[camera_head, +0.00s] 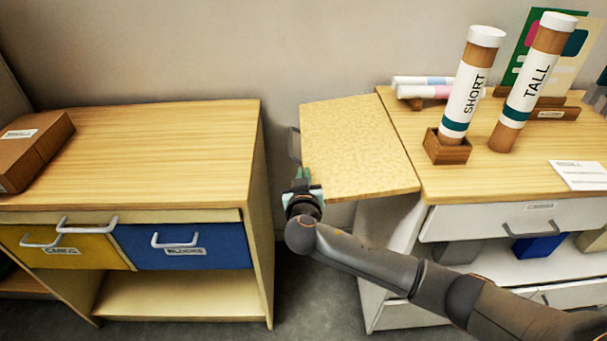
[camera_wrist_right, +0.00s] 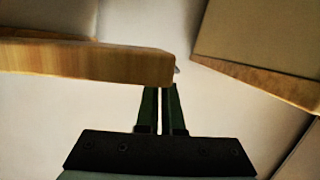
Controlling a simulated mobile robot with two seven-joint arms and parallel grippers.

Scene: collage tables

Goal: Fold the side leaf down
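The side leaf (camera_head: 355,145) is a pale wooden panel on the left side of the right table (camera_head: 480,182). It stands out roughly level into the gap between the two tables. A small grey piece (camera_head: 294,145) shows at its left edge. My right gripper (camera_head: 302,174) is at the leaf's left edge, near its front corner. In the right wrist view the leaf's edge (camera_wrist_right: 90,62) lies just beyond the fingertips (camera_wrist_right: 162,88). The fingers are close together with only a thin gap and nothing visible between them. Contact with the leaf is unclear. My left gripper is not in view.
The left table (camera_head: 130,150) holds a brown box (camera_head: 35,150) and has yellow and blue drawers. The right table carries a SHORT tube (camera_head: 470,85) in a wooden holder, a TALL tube (camera_head: 532,85) and a white card (camera_head: 580,175). A narrow floor gap separates the tables.

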